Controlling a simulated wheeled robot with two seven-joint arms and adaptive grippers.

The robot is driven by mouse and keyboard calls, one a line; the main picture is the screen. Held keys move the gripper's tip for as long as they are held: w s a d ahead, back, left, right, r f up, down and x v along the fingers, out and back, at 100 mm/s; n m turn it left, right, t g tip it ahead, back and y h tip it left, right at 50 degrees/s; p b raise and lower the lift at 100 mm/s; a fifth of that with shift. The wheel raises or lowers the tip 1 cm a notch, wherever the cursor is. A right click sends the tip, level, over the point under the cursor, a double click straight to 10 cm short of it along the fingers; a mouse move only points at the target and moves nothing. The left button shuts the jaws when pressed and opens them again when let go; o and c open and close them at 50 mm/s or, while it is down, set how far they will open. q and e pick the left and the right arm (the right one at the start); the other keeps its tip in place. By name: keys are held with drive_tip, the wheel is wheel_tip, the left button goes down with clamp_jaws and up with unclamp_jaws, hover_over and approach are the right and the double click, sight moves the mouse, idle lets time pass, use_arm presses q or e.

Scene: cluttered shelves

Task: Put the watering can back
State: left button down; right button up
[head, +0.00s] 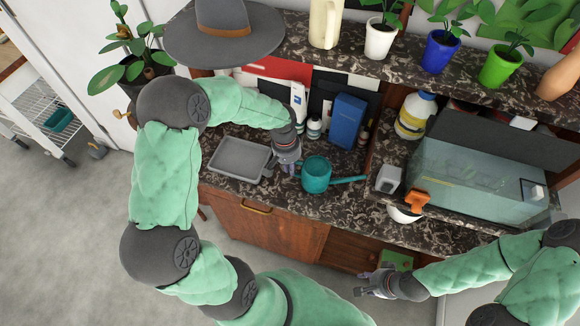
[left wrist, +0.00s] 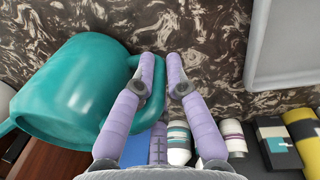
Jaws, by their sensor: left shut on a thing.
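The teal watering can (head: 316,176) stands upright on the dark marbled counter (head: 240,187), its spout pointing right. In the left wrist view, the can's round body (left wrist: 75,90) fills the left side. My left gripper (head: 287,166) is at the can's left side, shut on its handle; it also shows in the left wrist view (left wrist: 161,72), where the fingers partly cover the handle. My right gripper (head: 362,283) is open and empty, low in front of the cabinet.
A grey tray (head: 240,158) lies left of the can. A blue box (head: 346,121) and small bottles stand behind it. A glass tank (head: 470,185) and orange item (head: 417,200) are to the right. The upper shelf (head: 350,62) holds a hat (head: 223,30), a cream pitcher (head: 325,23) and several potted plants.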

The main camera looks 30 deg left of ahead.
use_arm(q)
drive_tip(key=shift+f, duration=0.1)
drive_tip(key=c, duration=1.3)
unclamp_jaws()
drive_tip(key=shift+o, duration=0.2)
drive_tip(key=shift+r, duration=0.2)
wheel_tip(320, 180, up, 12)
drive_tip(key=a+p, duration=0.1)
drive_tip(key=p, duration=0.1)
drive_tip(key=shift+s, duration=0.25)
drive_tip(key=shift+f, duration=0.1)
